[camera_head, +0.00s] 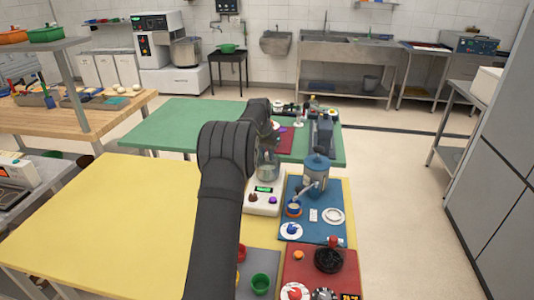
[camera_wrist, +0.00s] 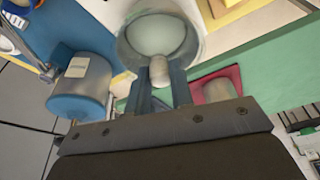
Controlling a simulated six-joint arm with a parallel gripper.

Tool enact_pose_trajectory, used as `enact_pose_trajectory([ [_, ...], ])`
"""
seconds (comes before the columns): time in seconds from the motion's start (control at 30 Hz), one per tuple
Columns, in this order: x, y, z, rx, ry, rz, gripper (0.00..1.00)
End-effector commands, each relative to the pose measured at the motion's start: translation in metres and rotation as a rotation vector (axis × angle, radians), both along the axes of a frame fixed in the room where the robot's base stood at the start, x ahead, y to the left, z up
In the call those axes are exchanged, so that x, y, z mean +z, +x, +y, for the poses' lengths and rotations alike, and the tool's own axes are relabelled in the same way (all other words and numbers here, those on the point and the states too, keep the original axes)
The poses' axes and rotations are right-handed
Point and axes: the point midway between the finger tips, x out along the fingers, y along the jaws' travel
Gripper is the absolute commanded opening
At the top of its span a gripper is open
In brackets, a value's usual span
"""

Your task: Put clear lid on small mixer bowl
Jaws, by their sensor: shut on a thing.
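In the wrist view my gripper (camera_wrist: 160,80) is shut on the pale knob of the clear lid (camera_wrist: 158,66). A round, see-through shape with a pale inside, the small mixer bowl (camera_wrist: 128,45), lies just beyond the knob. The lid's edge is hard to tell from the bowl's, so I cannot tell whether they touch. In the head view the clear bowl (camera_head: 268,164) shows on a white mixer base (camera_head: 262,200) with a green display, beside my dark arm. My fingertips and the lid are hidden or too small to tell there.
A blue-grey machine (camera_head: 317,167) stands close to the right of the bowl, on a blue mat (camera_head: 313,228) with small dishes. It also shows at left in the wrist view (camera_wrist: 82,88). The yellow tabletop (camera_head: 120,215) at left is clear. A green table (camera_head: 180,111) stands behind.

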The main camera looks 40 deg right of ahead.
Motion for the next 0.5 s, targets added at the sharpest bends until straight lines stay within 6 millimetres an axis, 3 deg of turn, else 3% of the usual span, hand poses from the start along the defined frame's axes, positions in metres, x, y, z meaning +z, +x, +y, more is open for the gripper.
enact_pose_trajectory([
  [0.27,0.0000,0.0000,0.0000,0.000,0.000,0.000,0.03],
  [0.3,0.0000,0.0000,0.0000,0.000,0.000,0.000,0.25],
  [0.4,0.0000,0.0000,0.0000,0.000,0.000,0.000,0.44],
  [0.5,0.0000,0.0000,0.0000,0.000,0.000,0.000,0.46],
])
